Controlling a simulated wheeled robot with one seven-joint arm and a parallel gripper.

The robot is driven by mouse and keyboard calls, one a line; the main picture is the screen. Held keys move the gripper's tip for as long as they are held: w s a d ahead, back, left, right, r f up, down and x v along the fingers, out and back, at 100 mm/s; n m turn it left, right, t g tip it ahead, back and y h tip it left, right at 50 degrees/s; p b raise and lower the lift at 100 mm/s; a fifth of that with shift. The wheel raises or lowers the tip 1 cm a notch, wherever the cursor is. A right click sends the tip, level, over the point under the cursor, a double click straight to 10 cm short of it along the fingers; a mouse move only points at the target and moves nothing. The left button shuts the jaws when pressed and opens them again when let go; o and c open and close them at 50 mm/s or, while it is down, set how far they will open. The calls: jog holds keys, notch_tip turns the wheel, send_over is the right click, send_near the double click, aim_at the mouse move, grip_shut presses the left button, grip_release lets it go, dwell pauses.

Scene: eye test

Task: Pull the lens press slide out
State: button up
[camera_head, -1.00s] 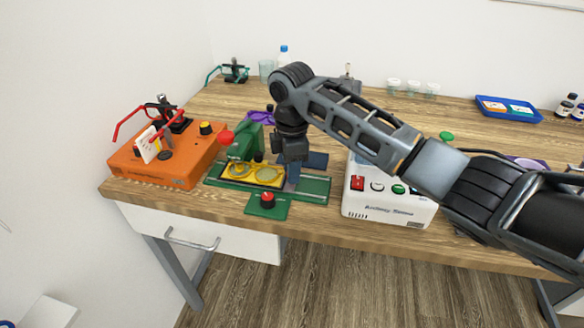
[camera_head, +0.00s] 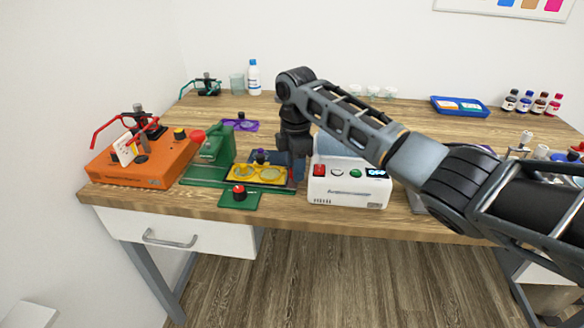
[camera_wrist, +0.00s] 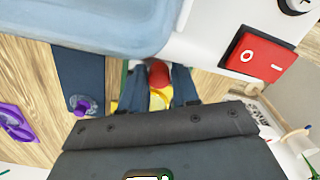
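The green lens press (camera_head: 208,158) stands near the front left of the table, with a red-knobbed lever. Its yellow slide (camera_head: 244,174) carries round lenses and extends to the right of the press. My gripper (camera_head: 292,178) points down at the slide's right end, close to the white machine. In the wrist view, a red knob (camera_wrist: 158,73) sits between my fingers (camera_wrist: 159,92), which appear closed against both its sides. A bit of yellow slide (camera_wrist: 128,101) shows beside a finger. The wrist housing hides most of the slide there.
The white machine (camera_head: 347,190) stands immediately right of my gripper; its red button shows in the wrist view (camera_wrist: 258,55). A dark blue strip (camera_wrist: 80,75) with a purple knob lies behind the slide. An orange device (camera_head: 128,168) is left of the press.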

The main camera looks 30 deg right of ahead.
jog(key=o, duration=0.4)
jog(key=shift+r+b, duration=0.5)
jog(key=shift+r, duration=3.4)
jog(key=shift+d, duration=0.1)
